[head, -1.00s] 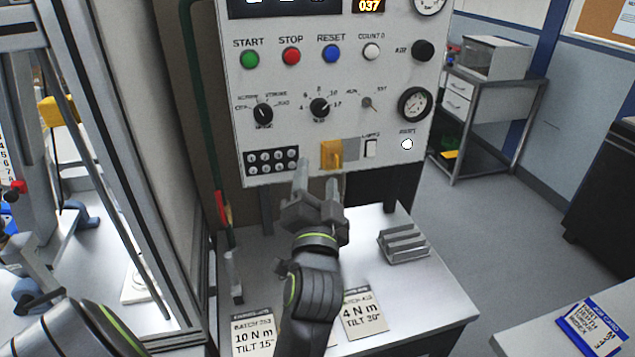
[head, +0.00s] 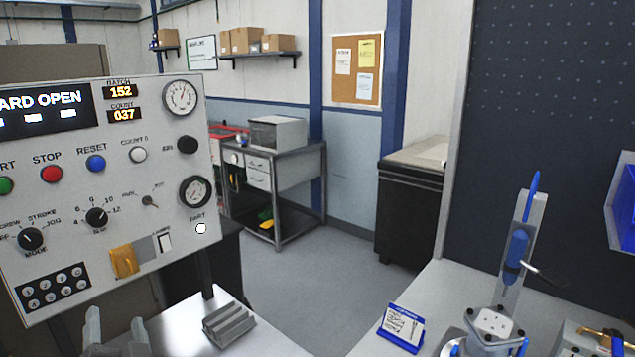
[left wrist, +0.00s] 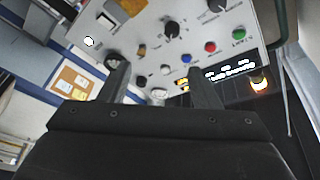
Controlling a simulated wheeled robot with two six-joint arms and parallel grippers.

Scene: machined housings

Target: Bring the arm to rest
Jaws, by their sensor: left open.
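My left gripper (head: 112,332) shows only by its fingers at the bottom left of the head view, below the control panel (head: 75,225). Its two fingers stand apart with nothing between them. In the left wrist view the open fingers (left wrist: 157,84) point toward the panel (left wrist: 190,40), with a gap between fingers and panel. The rest of my left arm is out of the head view. My right gripper is not in view.
A grey slotted block (head: 228,322) lies on the small white table (head: 185,335) near the gripper. At right, a bench holds a blue-framed card (head: 401,328) and a fixture with a blue-handled tool (head: 516,250). Open floor (head: 335,275) lies between them.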

